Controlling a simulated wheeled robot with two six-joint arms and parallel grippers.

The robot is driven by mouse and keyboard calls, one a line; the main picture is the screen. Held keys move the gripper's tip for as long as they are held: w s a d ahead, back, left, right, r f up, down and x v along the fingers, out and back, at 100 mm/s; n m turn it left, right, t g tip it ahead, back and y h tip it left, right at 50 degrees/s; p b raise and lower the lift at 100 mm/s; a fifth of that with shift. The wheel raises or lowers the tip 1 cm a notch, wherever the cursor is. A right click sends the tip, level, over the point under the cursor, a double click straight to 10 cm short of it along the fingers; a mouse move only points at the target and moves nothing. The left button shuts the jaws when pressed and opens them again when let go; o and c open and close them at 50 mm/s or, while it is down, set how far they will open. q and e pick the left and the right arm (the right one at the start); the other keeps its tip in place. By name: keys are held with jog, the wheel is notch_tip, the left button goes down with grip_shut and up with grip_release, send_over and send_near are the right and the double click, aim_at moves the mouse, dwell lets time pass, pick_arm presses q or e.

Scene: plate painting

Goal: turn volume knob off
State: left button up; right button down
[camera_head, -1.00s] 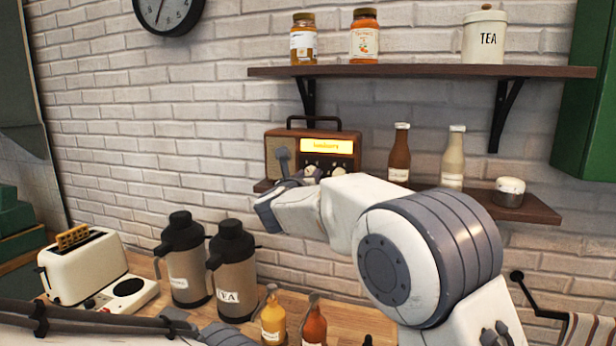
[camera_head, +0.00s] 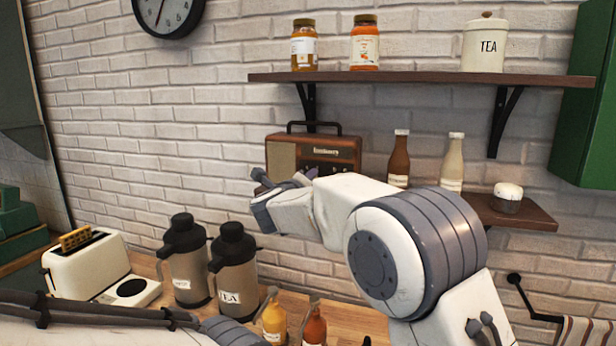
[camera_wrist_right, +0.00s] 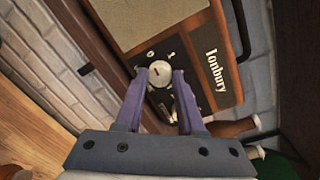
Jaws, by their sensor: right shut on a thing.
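The brown wooden radio (camera_head: 345,155) stands on the lower wall shelf, and its display strip is dark. In the right wrist view, its front panel (camera_wrist_right: 215,60) carries the word Ionbury and small marks around a pale round volume knob (camera_wrist_right: 160,73). My right gripper (camera_head: 285,180) is at the radio's front. In the wrist view its two purple fingers (camera_wrist_right: 160,77) are shut on the knob, one on each side. The knob is hidden behind my gripper in the head view. My left arm crosses the bottom left, but its fingers do not show.
An upper shelf (camera_head: 420,77) with jars runs above. Flasks (camera_head: 233,270), a toaster (camera_head: 85,265) and sauce bottles (camera_head: 274,320) stand on the counter below.

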jog(key=shift+a+r+n, duration=0.1)
jog(key=shift+n, duration=0.5)
jog(key=shift+p, duration=0.3)
jog(key=c, duration=0.5)
grip_release()
jog(key=b+v, duration=0.5)
jog(key=v, duration=0.5)
jog(key=shift+s+a, duration=0.1)
jog(key=shift+s, duration=0.15)
